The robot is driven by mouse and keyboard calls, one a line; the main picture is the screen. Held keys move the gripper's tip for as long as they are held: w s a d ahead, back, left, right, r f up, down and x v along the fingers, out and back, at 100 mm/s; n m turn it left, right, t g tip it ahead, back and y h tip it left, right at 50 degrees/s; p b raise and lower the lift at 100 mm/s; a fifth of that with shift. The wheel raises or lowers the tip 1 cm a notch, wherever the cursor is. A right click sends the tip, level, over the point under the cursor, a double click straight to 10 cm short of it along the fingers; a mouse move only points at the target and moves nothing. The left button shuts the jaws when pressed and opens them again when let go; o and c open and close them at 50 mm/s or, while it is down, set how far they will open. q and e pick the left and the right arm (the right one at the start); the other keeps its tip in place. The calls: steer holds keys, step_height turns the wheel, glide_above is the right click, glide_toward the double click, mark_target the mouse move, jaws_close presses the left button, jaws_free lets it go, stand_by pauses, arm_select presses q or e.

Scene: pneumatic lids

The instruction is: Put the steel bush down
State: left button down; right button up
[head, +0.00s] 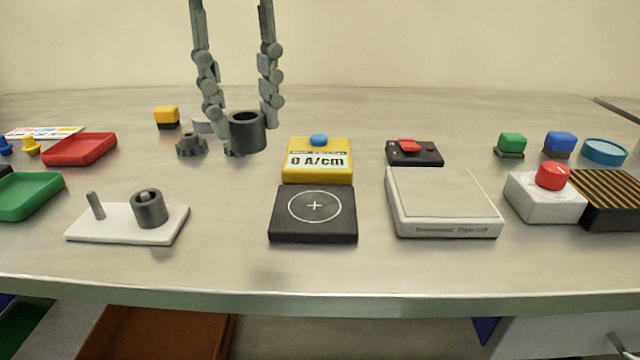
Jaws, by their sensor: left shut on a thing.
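The steel bush (247,134), a dark grey hollow cylinder, is held upright in my left gripper (246,118). The gripper reaches down from the top of the head view, with one finger on each side of the bush. The bush appears above the table, left of the yellow meter and in front of dark gear-like parts. A similar dark grey bush (150,209) sits around a peg on a white plate (122,224) at the front left; the plate's other peg (95,205) is bare. My right gripper is not in view.
A yellow meter (317,174) reading "0 A/cm" stands behind a black pad (313,226) with a circled cross. A white scale-like box (443,203) and a red-button box (545,197) stand right. Red (80,149) and green (27,196) trays lie left. Table (225,225) is clear between plate and pad.

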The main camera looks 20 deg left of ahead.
arm_select(q)
steer(key=w+d+f, duration=0.1)
steer(key=d, duration=0.1)
steer(key=w+d+f, duration=0.1)
steer(key=d, duration=0.1)
steer(key=w+d+f, duration=0.1)
steer(key=d+f, duration=0.1)
steer(key=shift+f+b, duration=0.45)
steer(key=shift+f, duration=1.5)
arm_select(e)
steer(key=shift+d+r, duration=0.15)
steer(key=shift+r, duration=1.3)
arm_select(q)
steer(key=shift+f, duration=0.15)
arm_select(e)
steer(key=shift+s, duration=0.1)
arm_select(q)
steer(key=c, duration=1.1)
jaws_free()
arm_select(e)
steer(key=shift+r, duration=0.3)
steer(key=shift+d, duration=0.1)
arm_select(q)
steer(key=shift+r, duration=0.2)
step_height(320, 180, up, 12)
steer(key=p, duration=0.2)
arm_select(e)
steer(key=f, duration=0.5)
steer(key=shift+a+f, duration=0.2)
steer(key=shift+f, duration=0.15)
